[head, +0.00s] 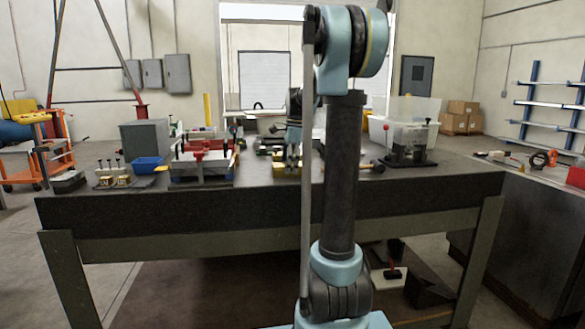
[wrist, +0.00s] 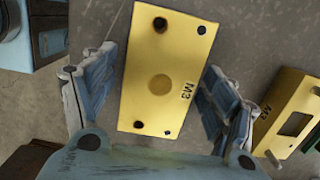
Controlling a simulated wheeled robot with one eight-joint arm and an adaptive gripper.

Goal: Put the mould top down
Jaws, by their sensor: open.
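A flat yellow mould plate marked M3 (wrist: 170,110) lies on a grey surface in the wrist view, with a round mark in its middle and holes near its corners. I take it to be the mould top. My gripper (wrist: 162,62) is open, with one finger on each side of the plate and gaps visible between fingers and plate. A second yellow block with a rectangular opening (wrist: 300,120) sits at the right. In the head view my gripper (head: 292,150) is over the bench, partly hidden by my arm.
The dark bench (head: 260,215) holds a red-and-grey vise-like fixture (head: 203,160), a blue bin (head: 147,165), small gold blocks (head: 115,181) and a clear box (head: 408,118).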

